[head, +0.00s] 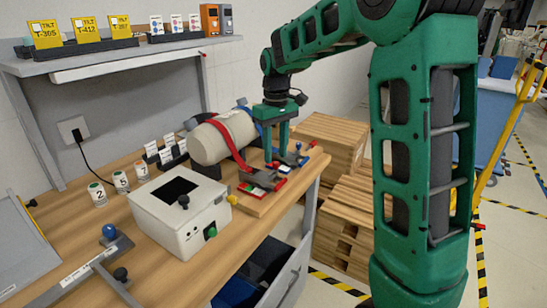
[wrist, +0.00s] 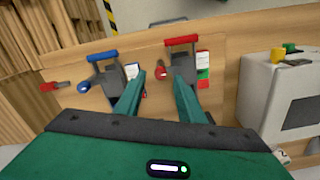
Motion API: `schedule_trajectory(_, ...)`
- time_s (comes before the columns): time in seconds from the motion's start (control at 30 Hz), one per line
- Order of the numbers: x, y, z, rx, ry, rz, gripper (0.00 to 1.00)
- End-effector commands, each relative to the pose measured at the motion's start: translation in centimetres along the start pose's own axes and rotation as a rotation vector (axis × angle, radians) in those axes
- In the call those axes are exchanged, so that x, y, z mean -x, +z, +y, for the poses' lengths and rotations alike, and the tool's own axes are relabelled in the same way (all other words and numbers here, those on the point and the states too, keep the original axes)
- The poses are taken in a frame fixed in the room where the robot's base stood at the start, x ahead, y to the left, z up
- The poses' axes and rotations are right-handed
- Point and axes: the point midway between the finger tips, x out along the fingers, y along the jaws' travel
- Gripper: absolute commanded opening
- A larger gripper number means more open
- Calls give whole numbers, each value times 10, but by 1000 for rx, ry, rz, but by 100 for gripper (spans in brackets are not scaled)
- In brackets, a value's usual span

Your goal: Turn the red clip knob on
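The red clip (wrist: 183,62) has a red bar handle, a grey body and a small red knob (wrist: 160,73). It sits on a wooden board, with a red and green label (wrist: 203,77) beside it. The clip also shows in the head view (head: 262,177), at the end of the red strap. My gripper (wrist: 159,76) is open, with one green finger on each side of the red knob in the wrist view. I cannot tell whether either finger touches it. In the head view my gripper (head: 276,158) points down over the board, hiding part of it.
A blue clip (wrist: 108,72) with a blue knob (wrist: 83,87) stands left of the red one in the wrist view. A beige roll (head: 222,136) lies behind the clips. A white box (head: 180,215) with knobs stands nearby. Wooden stacks (head: 345,215) stand beyond the bench end.

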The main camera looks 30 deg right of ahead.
Motion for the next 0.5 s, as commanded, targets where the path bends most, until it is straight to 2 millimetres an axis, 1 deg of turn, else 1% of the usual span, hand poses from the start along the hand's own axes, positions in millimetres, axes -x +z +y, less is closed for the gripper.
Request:
schedule_trajectory(0.03, 10, -1, 0, 0, 1, 4, 35)
schedule_trajectory(0.1, 24, -1, 0, 0, 1, 5, 35)
schedule_trajectory(0.3, 60, -2, 0, 0, 1, 4, 35)
schedule_trajectory(0.4, 73, -2, 0, 0, 1, 4, 35)
schedule_trajectory(0.5, 81, -2, 0, 0, 1, 4, 35)
